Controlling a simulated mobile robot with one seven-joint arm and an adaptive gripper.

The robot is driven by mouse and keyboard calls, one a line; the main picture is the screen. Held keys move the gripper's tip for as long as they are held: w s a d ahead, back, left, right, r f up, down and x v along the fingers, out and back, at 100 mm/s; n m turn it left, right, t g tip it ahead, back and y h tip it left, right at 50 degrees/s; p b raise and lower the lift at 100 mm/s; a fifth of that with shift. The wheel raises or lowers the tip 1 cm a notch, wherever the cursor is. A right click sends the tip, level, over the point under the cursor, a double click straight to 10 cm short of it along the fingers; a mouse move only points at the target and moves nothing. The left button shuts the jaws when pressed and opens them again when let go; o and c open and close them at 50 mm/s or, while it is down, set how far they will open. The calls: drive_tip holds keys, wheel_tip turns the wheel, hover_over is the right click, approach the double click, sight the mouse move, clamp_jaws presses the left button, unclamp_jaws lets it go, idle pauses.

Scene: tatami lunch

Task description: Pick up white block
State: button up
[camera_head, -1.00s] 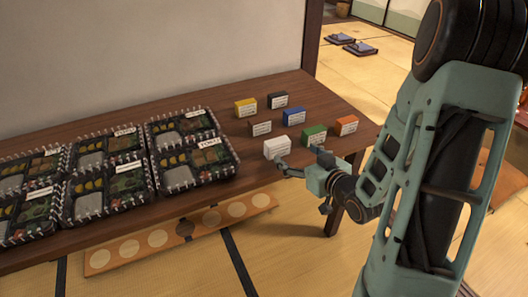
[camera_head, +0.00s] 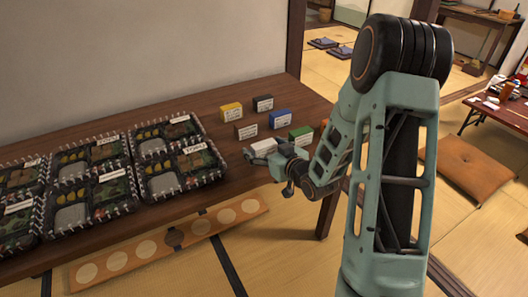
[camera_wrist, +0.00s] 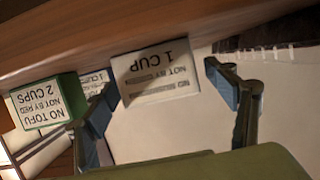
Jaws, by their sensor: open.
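The white block (camera_head: 264,146) stands near the front edge of the wooden table, at the front left of a group of small coloured blocks. In the wrist view its labelled face (camera_wrist: 157,75) reads "1 CUP" upside down and lies between the two fingertips. My gripper (camera_wrist: 160,84) is open, with one finger to each side of the block and visible gaps between them. In the head view my gripper (camera_head: 268,153) is at the block, partly covering its lower front.
The green block (camera_head: 301,135) stands close to the right; it also shows in the wrist view (camera_wrist: 68,90). Yellow (camera_head: 231,112), black (camera_head: 263,103), brown (camera_head: 246,131) and blue (camera_head: 280,119) blocks stand behind. Several lunch boxes (camera_head: 180,165) fill the table's left.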

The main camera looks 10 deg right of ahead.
drive_tip(key=c, duration=1.2)
drive_tip(key=shift+c, duration=0.2)
drive_tip(key=shift+r, duration=0.1)
